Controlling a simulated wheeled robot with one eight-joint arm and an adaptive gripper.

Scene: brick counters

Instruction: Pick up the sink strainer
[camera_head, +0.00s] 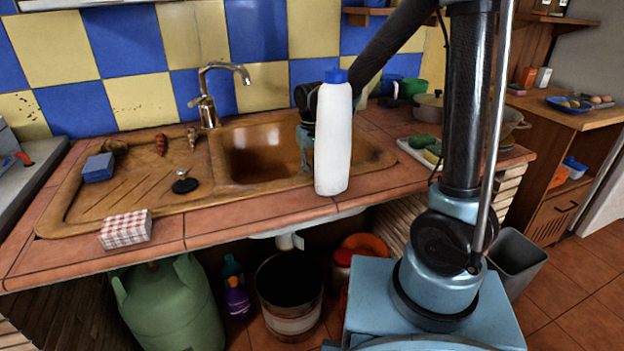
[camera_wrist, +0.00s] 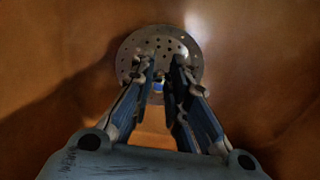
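The sink strainer (camera_wrist: 160,45) is a round grey metal disc with small holes, lying in the brown sink basin in the wrist view. My gripper (camera_wrist: 163,66) points at it, its two fingertips overlapping the disc. A narrow gap shows between the tips, with the disc visible through it. I cannot tell whether the tips touch it. A small blue spot shows near the disc's lower edge. In the head view my gripper is at the right side of the sink (camera_head: 228,157), mostly hidden behind a white bottle; the strainer is not visible there.
The white bottle (camera_head: 333,140) with a blue cap stands at the counter's front edge, before my arm. A black plug (camera_head: 185,183), a blue sponge (camera_head: 98,168) and a checked box (camera_head: 126,229) lie left. A faucet (camera_head: 208,95) rises behind. A pot (camera_head: 428,107) stands right.

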